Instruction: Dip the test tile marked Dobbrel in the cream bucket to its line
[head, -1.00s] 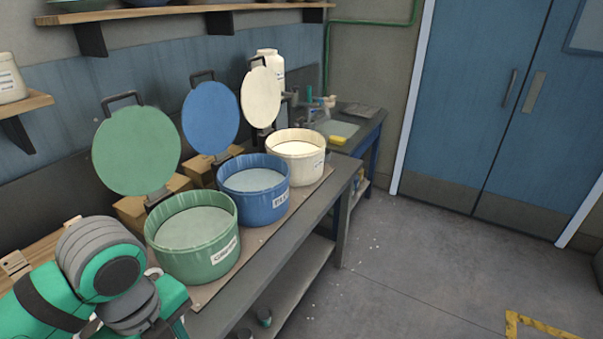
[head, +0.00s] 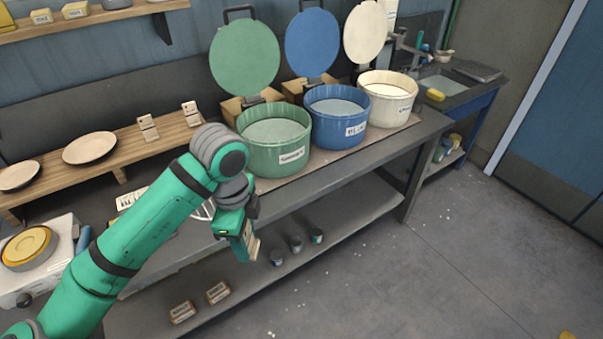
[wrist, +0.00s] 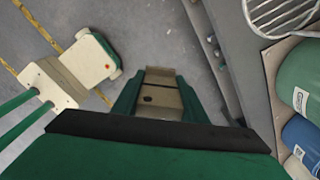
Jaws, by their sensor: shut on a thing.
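The cream bucket (head: 388,108) stands on the bench, the farthest right of three buckets. Its round cream lid (head: 364,32) is raised behind it, and pale glaze shows inside. My gripper (head: 246,246) hangs in front of the bench edge, below and left of the green bucket, well away from the cream one. It is shut on a small beige tile (head: 254,249), which points downward. The tile also shows between the fingers in the wrist view (wrist: 160,96), with a dark spot on it. I cannot read its marking.
A green bucket (head: 275,145) and a blue bucket (head: 340,118) stand left of the cream one, lids raised. Two tile stands (head: 148,127) (head: 191,114) sit on a wooden rack. More tiles (head: 218,292) and small pots lie on the lower shelf. Floor right of the bench is clear.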

